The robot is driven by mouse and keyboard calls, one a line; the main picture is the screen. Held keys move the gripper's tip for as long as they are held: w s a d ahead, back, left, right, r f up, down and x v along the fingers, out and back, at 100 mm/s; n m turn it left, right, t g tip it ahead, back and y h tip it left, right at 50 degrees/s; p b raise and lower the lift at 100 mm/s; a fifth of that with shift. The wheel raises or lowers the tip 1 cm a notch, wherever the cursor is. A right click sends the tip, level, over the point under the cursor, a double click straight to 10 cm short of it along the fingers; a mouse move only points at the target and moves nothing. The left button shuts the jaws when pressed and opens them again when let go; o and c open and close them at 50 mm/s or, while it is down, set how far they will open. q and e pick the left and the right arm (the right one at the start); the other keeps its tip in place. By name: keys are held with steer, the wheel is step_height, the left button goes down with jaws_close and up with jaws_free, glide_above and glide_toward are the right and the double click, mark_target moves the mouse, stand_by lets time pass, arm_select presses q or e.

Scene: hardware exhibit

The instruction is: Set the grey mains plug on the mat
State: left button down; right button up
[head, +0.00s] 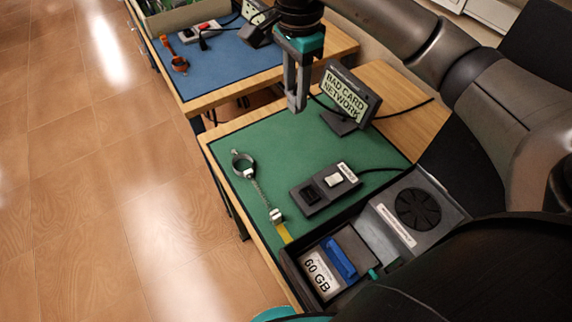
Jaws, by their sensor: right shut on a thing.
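My right gripper (296,88) reaches down from the top of the head view, over the far edge of the green mat (260,145). It is shut on a small grey thing at its fingertips, which looks like the grey mains plug (297,104); the fingers hide most of it. The plug appears to be above the mat, though the exact gap is hard to tell. The green mat lies on the near wooden table, with its middle left bare.
A sign reading "BAD CARD NETWORK" (346,98) stands just right of the gripper. A black switch box (325,188) and a strap with a metal ring (243,165) lie on the mat. An open black case (290,268) stands in front. A blue-matted table (225,62) is behind.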

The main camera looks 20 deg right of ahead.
steer(key=shift+f+b, duration=1.15)
steer(key=shift+f, duration=8.6)
steer(key=shift+f, duration=0.1)
steer(key=o, duration=1)
step_height(320, 180, up, 12)
steer(key=p, duration=0.1)
